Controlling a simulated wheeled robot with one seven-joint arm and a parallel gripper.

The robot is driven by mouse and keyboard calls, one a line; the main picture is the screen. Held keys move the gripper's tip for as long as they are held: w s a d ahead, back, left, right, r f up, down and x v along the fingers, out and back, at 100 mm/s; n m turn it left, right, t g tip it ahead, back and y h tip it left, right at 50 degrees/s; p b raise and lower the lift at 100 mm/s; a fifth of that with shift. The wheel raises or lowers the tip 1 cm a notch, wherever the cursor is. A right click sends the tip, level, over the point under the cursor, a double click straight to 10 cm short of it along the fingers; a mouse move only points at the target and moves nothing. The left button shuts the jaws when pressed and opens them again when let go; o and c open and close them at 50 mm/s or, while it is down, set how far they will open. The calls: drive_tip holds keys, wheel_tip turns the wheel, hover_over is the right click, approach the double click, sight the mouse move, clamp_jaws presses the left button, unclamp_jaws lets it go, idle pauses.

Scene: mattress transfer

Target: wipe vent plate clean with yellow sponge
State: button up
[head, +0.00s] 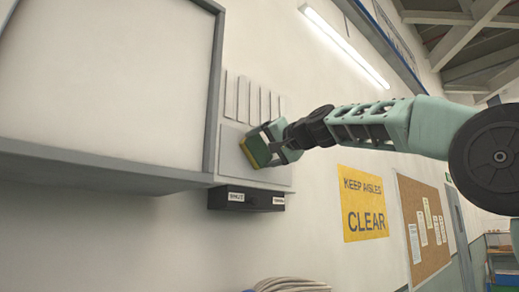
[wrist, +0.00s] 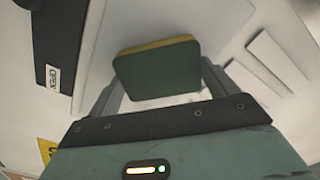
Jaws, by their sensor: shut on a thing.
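The vent plate (head: 232,163) is a pale panel on the wall, with a row of raised upright slats in its upper part and a flat lower part. It also shows in the wrist view (wrist: 215,22), with slats at the right. The sponge (head: 255,150) has a dark green back and a yellow layer on the side towards the plate. My gripper (head: 272,143) is shut on the sponge and holds it at the flat lower part, below the slats. In the wrist view the sponge (wrist: 158,70) sits between the fingers. I cannot tell whether its yellow face touches the plate.
A dark box (head: 245,198) with small white labels sits on the wall just under the plate. A grey-framed cabinet (head: 110,80) borders the plate on the left. A yellow sign (head: 363,204) hangs below my arm. A coiled hose-like thing (head: 290,285) shows at the bottom.

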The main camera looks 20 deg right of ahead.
sight(250, 145)
drive_tip(key=shift+w+d, duration=0.35)
drive_tip(key=shift+d, duration=0.4)
drive_tip(key=shift+w+d, duration=0.3)
drive_tip(key=shift+d, duration=0.4)
drive_tip(key=shift+d, duration=0.1)
drive_tip(key=shift+w+d, duration=1.35)
drive_tip(key=shift+d, duration=2.05)
drive_tip(key=shift+s+a+b, duration=0.2)
drive_tip(key=shift+s+a, duration=0.4)
drive_tip(key=shift+a, duration=0.95)
drive_tip(key=shift+s+a+b, duration=0.25)
drive_tip(key=shift+s+a, duration=0.4)
drive_tip(key=shift+a, duration=0.9)
drive_tip(key=shift+s+a+b, duration=0.2)
drive_tip(key=shift+s+a, duration=0.4)
drive_tip(key=shift+a, duration=0.95)
drive_tip(key=shift+s+a+p, duration=0.15)
drive_tip(key=shift+s+a, duration=0.15)
drive_tip(key=shift+a, duration=0.4)
drive_tip(key=shift+s+a+p, duration=0.1)
drive_tip(key=shift+s+a, duration=0.15)
drive_tip(key=shift+a, duration=0.5)
drive_tip(key=shift+s+a+p, duration=0.15)
drive_tip(key=shift+s+a, duration=0.15)
drive_tip(key=shift+a, duration=0.4)
drive_tip(key=shift+s+a, duration=0.1)
drive_tip(key=shift+a, duration=0.3)
drive_tip(key=shift+f, duration=0.1)
